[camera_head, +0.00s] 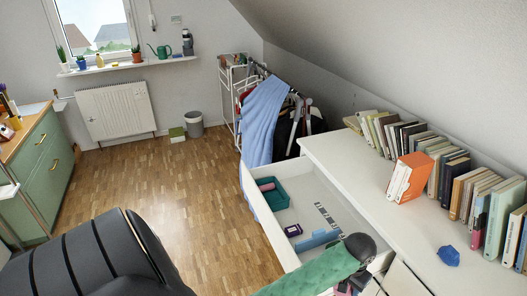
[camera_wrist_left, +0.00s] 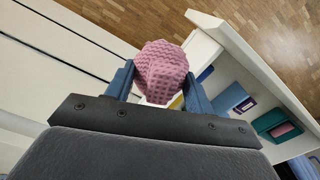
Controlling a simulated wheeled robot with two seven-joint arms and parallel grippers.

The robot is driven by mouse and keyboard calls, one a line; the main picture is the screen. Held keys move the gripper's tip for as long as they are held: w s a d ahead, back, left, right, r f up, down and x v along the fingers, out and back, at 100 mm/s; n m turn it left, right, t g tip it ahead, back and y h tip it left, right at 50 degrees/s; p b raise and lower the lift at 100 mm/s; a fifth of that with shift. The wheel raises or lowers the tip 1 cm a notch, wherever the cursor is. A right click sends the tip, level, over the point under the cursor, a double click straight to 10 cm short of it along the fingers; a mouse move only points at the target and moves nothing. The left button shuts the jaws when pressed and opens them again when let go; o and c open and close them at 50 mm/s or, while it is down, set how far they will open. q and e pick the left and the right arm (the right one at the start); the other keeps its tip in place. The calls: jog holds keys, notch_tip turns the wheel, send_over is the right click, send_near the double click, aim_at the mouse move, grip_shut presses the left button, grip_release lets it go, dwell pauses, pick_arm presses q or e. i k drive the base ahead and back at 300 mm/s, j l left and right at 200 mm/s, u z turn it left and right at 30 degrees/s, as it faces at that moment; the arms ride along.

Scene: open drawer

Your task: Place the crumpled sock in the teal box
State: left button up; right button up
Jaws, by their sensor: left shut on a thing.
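A pink, waffle-textured crumpled sock (camera_wrist_left: 162,68) is held between the two blue fingers of my left gripper (camera_wrist_left: 158,85). In the head view my left gripper (camera_head: 347,287) is low at the near end of the open drawer, and only a little pink shows there. The teal box (camera_head: 281,198) stands in the drawer's far end with a pink item (camera_head: 267,187) inside. In the left wrist view the teal box (camera_wrist_left: 262,123) is at the right, apart from the gripper. My right gripper is not in view.
The open white drawer (camera_head: 252,187) also holds a small purple box (camera_head: 293,230), a blue item (camera_head: 318,240) and a patterned strip (camera_head: 325,215). Books (camera_head: 407,178) and a blue crumpled-looking object (camera_head: 448,256) are on the white dresser top (camera_head: 345,160). Clothes (camera_head: 264,115) hang beyond the drawer.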

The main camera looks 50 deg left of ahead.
aim_at(271, 195)
jog(key=j, duration=2.1)
